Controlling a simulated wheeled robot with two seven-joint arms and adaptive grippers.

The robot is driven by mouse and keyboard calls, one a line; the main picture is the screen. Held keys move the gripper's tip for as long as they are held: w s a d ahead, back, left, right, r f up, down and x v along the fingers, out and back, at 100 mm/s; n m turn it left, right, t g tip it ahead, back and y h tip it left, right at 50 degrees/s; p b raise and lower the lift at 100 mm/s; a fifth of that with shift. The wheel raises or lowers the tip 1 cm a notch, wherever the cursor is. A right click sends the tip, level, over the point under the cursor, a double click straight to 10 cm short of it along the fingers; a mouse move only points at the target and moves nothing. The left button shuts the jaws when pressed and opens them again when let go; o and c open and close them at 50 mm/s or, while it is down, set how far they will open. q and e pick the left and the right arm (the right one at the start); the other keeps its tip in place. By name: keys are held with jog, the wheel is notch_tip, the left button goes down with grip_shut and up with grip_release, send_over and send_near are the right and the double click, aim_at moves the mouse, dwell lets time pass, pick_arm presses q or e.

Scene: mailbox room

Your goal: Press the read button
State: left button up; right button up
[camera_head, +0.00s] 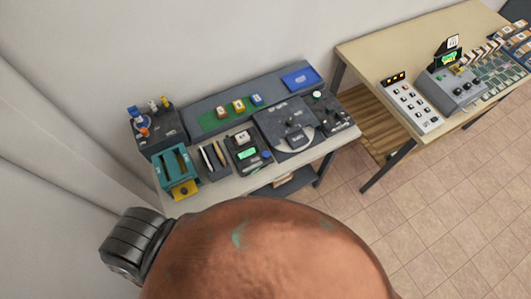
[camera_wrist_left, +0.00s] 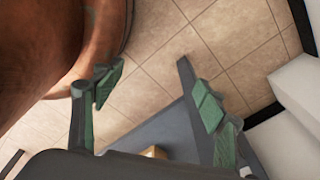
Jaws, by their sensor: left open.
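I cannot pick out the read button for certain, as the labels are too small to read. A dark device with a lit green display (camera_head: 247,154) stands near the front of the left table and has small keys and a blue round knob or button (camera_head: 265,155). On the right table, a grey console (camera_head: 455,90) with a green screen and dark knobs stands beside a white button panel (camera_head: 410,105). My left gripper (camera_wrist_left: 157,88) is open and empty in the left wrist view, with green-padded fingers apart above tiled floor. It is away from both devices. My right gripper is out of view.
The left table also holds a teal device (camera_head: 174,165), a dark plate with a round dial (camera_head: 290,128), a green mat (camera_head: 212,121) with small blocks, and a blue tray (camera_head: 300,78). A wall stands behind. Tiled floor (camera_head: 425,215) is clear at right.

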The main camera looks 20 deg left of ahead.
pick_arm(q)
jog(key=shift+c, duration=0.4)
grip_shut()
dwell(0.6)
dwell(1.3)
